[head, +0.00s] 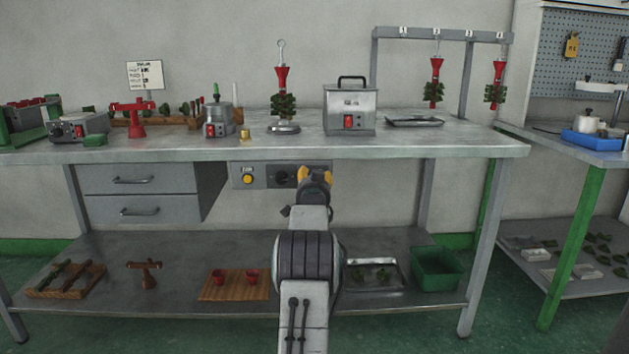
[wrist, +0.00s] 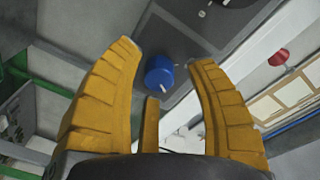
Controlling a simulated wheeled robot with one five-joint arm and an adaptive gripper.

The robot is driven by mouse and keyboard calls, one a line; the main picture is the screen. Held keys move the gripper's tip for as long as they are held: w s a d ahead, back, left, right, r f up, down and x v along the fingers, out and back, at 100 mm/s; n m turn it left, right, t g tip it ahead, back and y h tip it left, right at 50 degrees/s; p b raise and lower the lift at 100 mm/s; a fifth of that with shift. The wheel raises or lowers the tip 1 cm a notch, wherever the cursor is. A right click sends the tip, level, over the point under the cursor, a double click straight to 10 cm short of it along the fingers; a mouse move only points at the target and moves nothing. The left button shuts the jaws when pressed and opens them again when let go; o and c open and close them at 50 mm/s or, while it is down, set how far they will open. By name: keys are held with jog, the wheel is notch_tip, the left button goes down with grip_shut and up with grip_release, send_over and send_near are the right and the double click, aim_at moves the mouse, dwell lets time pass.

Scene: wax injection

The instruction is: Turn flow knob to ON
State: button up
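A blue round knob (wrist: 160,74) with a white pointer line sits on a dark grey panel in the wrist view. My gripper (head: 315,173) is in front of the panel's right part, and the blue knob is hidden there. In the wrist view my gripper (wrist: 163,53) is open, its yellow fingers spread to either side of the blue knob. I see no clear contact. The panel's labels are too small to read.
The bench top (head: 350,145) overhangs the panel, with a wax pot (head: 350,108) above. Grey drawers (head: 140,190) stand to the left. A lower shelf (head: 180,245) holds a wooden board (head: 232,290) and a green bin (head: 437,268). The space right of the panel is open.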

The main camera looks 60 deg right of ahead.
grip_shut()
dwell(0.3)
jog(key=shift+r+m, duration=0.1)
jog(key=shift+m, duration=1.4)
jog(key=shift+o, duration=0.5)
grip_release()
jog(key=shift+a, duration=0.1)
jog(key=v, duration=1.2)
